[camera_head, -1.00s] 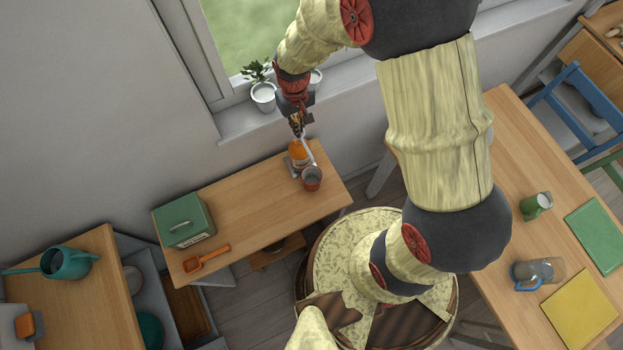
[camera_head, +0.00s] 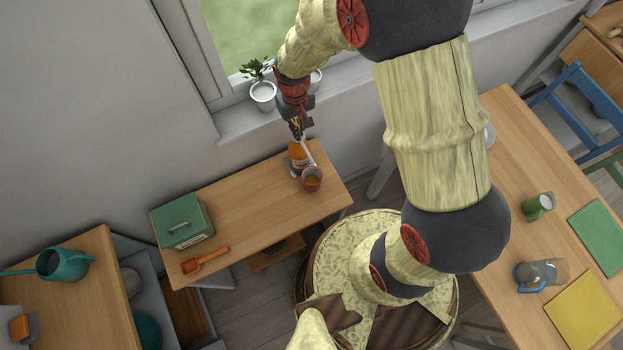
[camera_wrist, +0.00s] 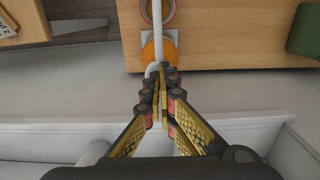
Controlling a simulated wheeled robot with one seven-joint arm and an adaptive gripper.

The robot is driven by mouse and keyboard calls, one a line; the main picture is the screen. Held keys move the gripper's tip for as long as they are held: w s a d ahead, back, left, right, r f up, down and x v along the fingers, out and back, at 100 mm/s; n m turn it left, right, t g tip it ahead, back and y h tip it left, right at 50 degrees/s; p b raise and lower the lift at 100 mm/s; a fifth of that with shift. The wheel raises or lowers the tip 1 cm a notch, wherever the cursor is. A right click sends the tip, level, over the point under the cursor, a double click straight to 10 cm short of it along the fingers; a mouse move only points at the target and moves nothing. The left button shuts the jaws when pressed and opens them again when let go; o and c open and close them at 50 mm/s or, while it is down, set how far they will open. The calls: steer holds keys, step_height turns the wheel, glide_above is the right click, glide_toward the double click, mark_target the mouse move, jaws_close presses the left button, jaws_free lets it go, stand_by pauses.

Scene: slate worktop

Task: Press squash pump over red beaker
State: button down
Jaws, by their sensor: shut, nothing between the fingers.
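The squash pump is an orange bottle (camera_head: 297,151) with a white pump spout (camera_head: 308,155), standing on the small wooden worktop below the window. The red beaker (camera_head: 312,179) stands just in front of it, under the spout's end, with orange showing inside. My gripper (camera_head: 298,131) points down at the pump top, shut and empty. In the wrist view my shut fingertips (camera_wrist: 162,72) are at the near end of the white spout (camera_wrist: 157,30); contact looks likely but is partly hidden. The orange bottle (camera_wrist: 168,48) and the red beaker rim (camera_wrist: 172,10) lie beyond.
A green box (camera_head: 182,222) and an orange scoop (camera_head: 206,260) are on the left of the same worktop (camera_head: 255,205). A white potted plant (camera_head: 263,96) stands on the windowsill behind my gripper. The worktop's middle is clear.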

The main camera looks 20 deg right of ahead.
steer(key=shift+r+p, duration=1.35)
steer(key=shift+r, duration=0.7)
steer(key=shift+f, duration=0.15)
steer(key=shift+f+b, duration=1.45)
steer(key=shift+f, duration=0.55)
steer(key=shift+r, duration=0.2)
steer(key=shift+r+p, duration=1.45)
steer(key=shift+r, duration=0.5)
steer(key=shift+f, duration=0.1)
